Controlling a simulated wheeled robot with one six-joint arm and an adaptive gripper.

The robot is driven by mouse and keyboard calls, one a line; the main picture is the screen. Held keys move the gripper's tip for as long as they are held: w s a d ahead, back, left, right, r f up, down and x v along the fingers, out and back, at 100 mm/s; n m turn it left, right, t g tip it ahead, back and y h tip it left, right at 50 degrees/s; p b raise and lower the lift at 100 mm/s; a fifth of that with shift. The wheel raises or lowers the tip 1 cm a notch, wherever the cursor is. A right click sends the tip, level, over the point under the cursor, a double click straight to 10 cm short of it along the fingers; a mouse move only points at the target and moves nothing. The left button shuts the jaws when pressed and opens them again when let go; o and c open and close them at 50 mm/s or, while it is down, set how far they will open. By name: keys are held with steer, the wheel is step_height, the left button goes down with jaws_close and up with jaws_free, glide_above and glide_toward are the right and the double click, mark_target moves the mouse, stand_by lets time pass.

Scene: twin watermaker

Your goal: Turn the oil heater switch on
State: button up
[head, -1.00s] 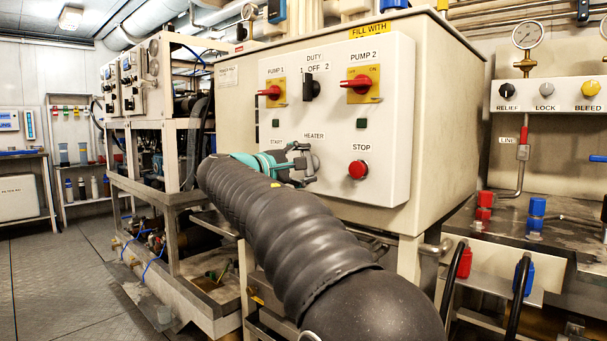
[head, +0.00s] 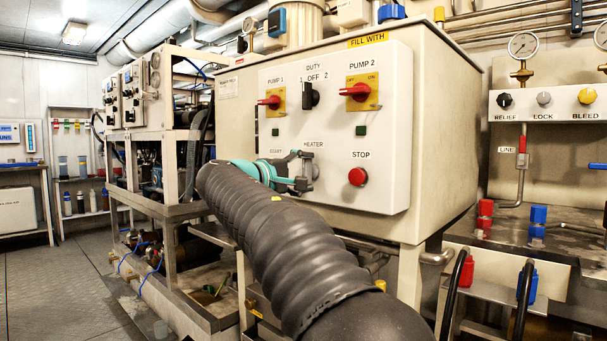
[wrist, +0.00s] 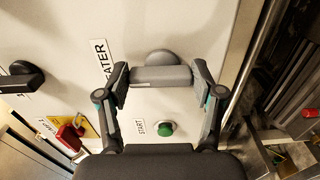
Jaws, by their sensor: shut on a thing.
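The heater switch (wrist: 161,77) is a grey bar handle on a round grey base, below the HEATER label (wrist: 103,62) on the white panel (head: 390,130). The bar runs roughly across the label's line of text, so it stands about upright on the panel. My gripper (wrist: 162,82) is shut on the bar, one finger at each end. In the head view my gripper (head: 303,171) reaches the panel from the left and hides most of the switch; a grey edge shows beside the fingers. I see no lamp showing the heater's state.
The red STOP button (head: 357,176) is right of my gripper. The green START button (wrist: 165,128) lies close beside the fingers. The red PUMP 1 (head: 272,102) and PUMP 2 (head: 360,92) switches and black DUTY switch (head: 310,95) are above.

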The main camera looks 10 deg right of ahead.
steer(key=o, duration=1.1)
steer(key=shift+o, duration=0.2)
steer(key=v, duration=1.2)
